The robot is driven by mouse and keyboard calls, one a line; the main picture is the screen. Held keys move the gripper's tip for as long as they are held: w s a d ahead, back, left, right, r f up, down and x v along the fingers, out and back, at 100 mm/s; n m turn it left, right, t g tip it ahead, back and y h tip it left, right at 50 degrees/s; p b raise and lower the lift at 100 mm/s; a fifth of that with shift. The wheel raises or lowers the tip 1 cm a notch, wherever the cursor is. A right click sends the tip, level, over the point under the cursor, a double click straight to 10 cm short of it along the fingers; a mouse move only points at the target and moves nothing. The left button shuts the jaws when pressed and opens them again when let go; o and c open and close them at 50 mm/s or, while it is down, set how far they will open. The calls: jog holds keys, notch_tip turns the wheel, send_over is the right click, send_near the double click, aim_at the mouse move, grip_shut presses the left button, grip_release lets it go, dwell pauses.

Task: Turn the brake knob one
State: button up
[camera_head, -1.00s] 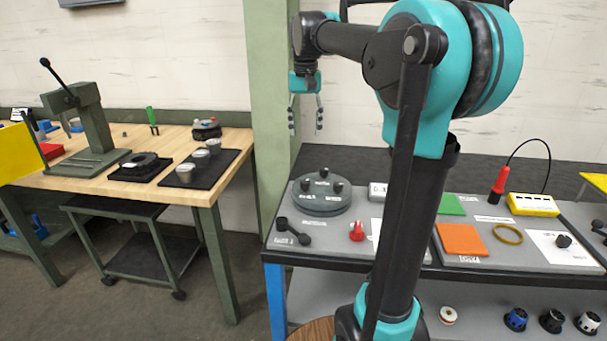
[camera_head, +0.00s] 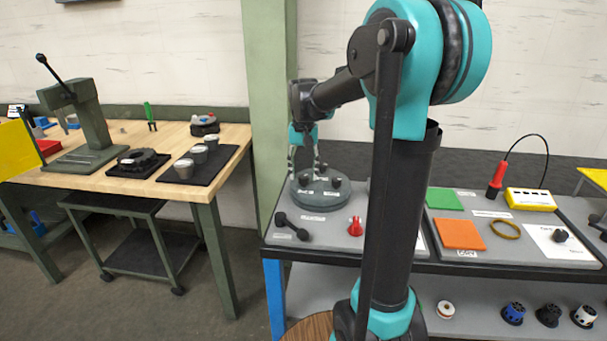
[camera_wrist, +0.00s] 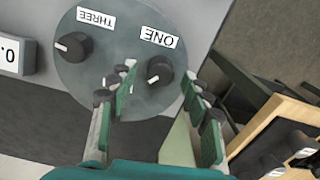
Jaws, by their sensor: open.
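The brake knob one (camera_wrist: 162,68) is a round black knob with a white mark, beside the upside-down label "ONE" (camera_wrist: 160,38) in the wrist view. It sits on a round grey-green disc (camera_wrist: 115,62), which also shows in the head view (camera_head: 321,201) on the grey bench. My gripper (camera_wrist: 163,85) is open and empty. In the wrist view its fingers appear on either side of knob one; I cannot tell how far the tips are above it. In the head view my gripper (camera_head: 304,172) points down over the disc.
A display box (camera_wrist: 14,56) is beside the disc. On the bench are a black lever (camera_head: 291,226) and a red part (camera_head: 355,227). A wooden table (camera_head: 120,184) is at left.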

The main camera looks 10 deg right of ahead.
aim_at(303, 176)
jog(key=shift+f, duration=0.4)
grip_shut()
jog(key=shift+n, duration=2)
grip_release()
notch_tip(303, 176, up, 12)
